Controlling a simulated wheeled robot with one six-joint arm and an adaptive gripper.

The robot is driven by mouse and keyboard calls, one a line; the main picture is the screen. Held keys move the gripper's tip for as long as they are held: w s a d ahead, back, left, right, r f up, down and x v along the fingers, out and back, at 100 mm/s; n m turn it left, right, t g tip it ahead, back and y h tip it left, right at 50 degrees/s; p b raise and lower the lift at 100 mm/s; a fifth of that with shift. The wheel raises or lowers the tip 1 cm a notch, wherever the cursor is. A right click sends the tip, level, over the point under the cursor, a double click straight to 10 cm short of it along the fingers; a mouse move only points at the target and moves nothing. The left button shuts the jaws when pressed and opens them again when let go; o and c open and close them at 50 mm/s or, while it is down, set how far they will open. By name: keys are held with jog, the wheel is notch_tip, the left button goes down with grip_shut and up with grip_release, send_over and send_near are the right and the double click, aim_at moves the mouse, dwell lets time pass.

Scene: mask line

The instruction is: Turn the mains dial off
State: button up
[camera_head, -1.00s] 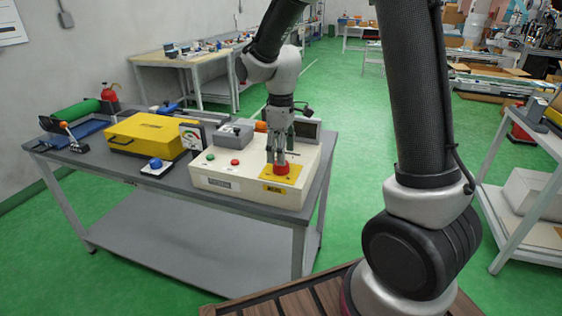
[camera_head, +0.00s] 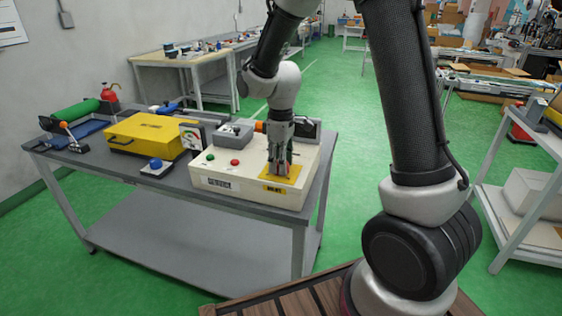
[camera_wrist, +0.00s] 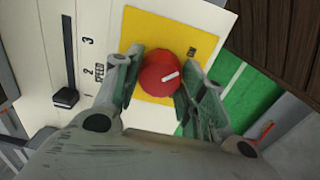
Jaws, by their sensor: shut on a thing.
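The red mains dial (camera_wrist: 160,76) sits on a yellow plate (camera_wrist: 178,28) on the cream control box. A white pointer line on the dial slants, and a small dark label is on the plate near it. My gripper (camera_wrist: 158,80) is shut on the dial, with one finger on each side. In the head view my gripper (camera_head: 279,168) points down onto the yellow plate (camera_head: 292,178) at the right end of the control box (camera_head: 235,188). The fingers hide most of the dial there.
A slider (camera_wrist: 66,97) marked with speed numbers is beside the plate. Green (camera_head: 211,157) and red (camera_head: 235,162) buttons, a grey box (camera_head: 234,132) and a gauge (camera_head: 191,135) are nearby. A yellow case (camera_head: 145,133) and a blue knob (camera_head: 155,163) stand left on the grey table.

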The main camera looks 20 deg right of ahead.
jog(key=shift+m, duration=0.4)
jog(key=m, duration=0.3)
jog(key=shift+m, duration=0.3)
jog(key=m, duration=0.4)
jog(key=shift+m, duration=0.3)
jog(key=m, duration=0.4)
jog(key=shift+m, duration=2.5)
jog(key=o, duration=1)
jog(key=shift+o, duration=0.2)
